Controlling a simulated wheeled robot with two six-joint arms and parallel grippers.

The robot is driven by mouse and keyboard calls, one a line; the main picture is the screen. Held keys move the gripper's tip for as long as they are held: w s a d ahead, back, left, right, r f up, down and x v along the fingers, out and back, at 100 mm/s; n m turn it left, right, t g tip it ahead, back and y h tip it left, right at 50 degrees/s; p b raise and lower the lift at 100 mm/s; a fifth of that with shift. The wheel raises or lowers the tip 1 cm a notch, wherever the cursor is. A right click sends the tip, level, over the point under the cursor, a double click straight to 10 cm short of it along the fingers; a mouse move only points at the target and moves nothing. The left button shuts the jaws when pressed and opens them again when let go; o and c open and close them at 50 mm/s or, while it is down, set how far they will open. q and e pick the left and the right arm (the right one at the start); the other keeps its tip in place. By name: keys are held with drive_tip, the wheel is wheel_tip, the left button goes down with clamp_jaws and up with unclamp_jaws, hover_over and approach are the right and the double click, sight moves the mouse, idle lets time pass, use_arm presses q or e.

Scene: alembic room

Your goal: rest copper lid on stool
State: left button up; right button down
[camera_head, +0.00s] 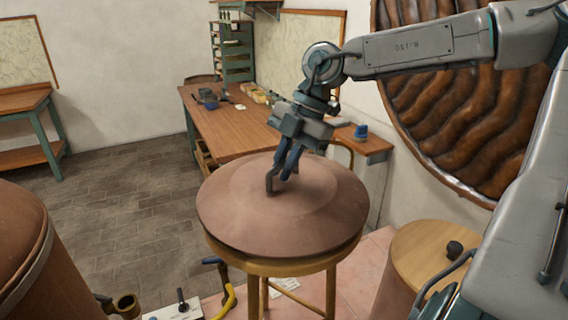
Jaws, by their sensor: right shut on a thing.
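The copper lid (232,212) is a wide, shallow brown dome in the middle of the view. It lies about level over the round top of the wooden stool (285,266), whose rim and legs show below it. The lid covers the seat; I cannot tell whether they touch all round. My right gripper (281,178) comes down from the upper right and is shut on the lid's handle (271,181) at the dome's middle. The fingers hide part of the handle. My left gripper is not in view.
A wooden workbench (215,130) with small items stands behind the stool. A copper vessel (45,262) is at the left front. A wooden-topped drum (425,252) stands at the right. A yellow hose (228,300) lies near the stool. Tiled floor at the left is clear.

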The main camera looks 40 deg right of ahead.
drive_tip(key=shift+f, duration=0.15)
idle(0.5)
drive_tip(key=c, duration=1.4)
unclamp_jaws()
drive_tip(key=b+v, duration=0.3)
drive_tip(key=v, duration=0.8)
drive_tip(key=shift+a, duration=0.1)
